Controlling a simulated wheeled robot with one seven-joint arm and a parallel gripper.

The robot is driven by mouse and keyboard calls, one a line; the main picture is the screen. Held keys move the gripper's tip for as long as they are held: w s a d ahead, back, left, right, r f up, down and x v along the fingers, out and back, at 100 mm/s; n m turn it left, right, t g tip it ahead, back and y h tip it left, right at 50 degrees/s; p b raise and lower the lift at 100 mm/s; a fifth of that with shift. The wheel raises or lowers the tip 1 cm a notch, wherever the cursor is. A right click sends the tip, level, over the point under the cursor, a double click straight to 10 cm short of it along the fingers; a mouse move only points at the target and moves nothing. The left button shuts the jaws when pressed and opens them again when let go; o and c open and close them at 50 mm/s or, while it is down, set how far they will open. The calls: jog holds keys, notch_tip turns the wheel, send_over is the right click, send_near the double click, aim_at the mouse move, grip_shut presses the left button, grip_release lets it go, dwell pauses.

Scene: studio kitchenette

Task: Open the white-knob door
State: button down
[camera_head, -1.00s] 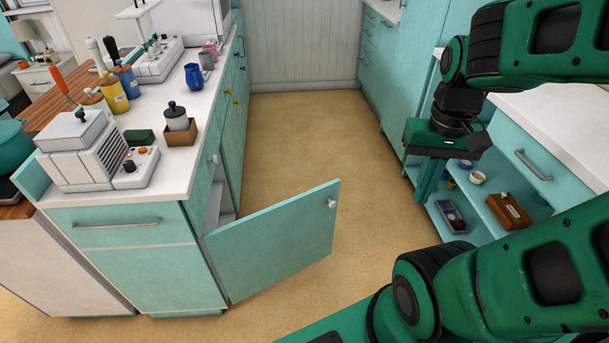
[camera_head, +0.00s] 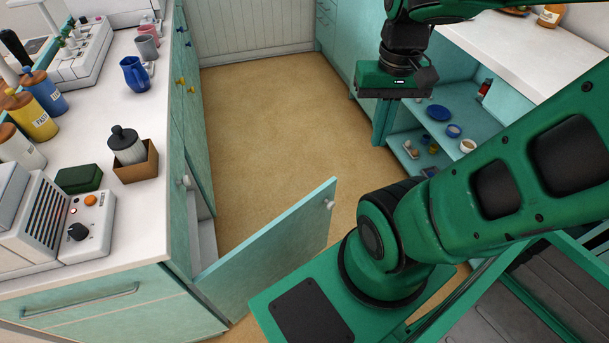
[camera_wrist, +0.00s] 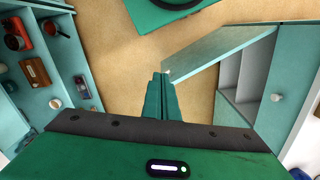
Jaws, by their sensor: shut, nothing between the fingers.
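The teal door (camera_head: 275,250) with a white knob (camera_head: 330,203) near its free edge stands open, swung out from the left counter cabinet into the aisle. A strip of the cabinet's inside shows behind it. In the wrist view the door (camera_wrist: 215,52) is at upper right, and a grey-white shelved interior (camera_wrist: 245,75) shows beside it. My gripper (camera_wrist: 160,76) is shut and empty, its fingers pointing down over the floor. Its tips look close to the door's free edge in the wrist view, but the head view shows the gripper's body apart from the door.
Another white knob (camera_head: 185,181) is on the cabinet front beyond the opening. The left counter (camera_head: 120,215) carries a toaster-like appliance, bottles and a blue jug (camera_head: 135,74). Open shelves (camera_head: 455,130) with dishes stand on the right. The floor (camera_head: 270,120) between is clear.

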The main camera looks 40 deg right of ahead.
jog(key=shift+d, duration=0.3)
jog(key=w+f+n+g+h, duration=0.1)
jog(key=w+f+n, duration=0.2)
jog(key=w+f, duration=0.6)
jog(key=w+f+n+g, duration=0.1)
jog(key=w+f+n, duration=0.35)
jog(key=w, duration=0.75)
jog(key=w+a+f, duration=0.3)
jog(key=w+f, duration=0.1)
jog(key=f, duration=0.7)
jog(key=s+f, duration=0.6)
jog(key=f, duration=0.3)
jog(key=shift+s+d+f+g, duration=0.15)
jog(key=shift+d+f+g, duration=0.05)
jog(key=shift+f+g, duration=0.1)
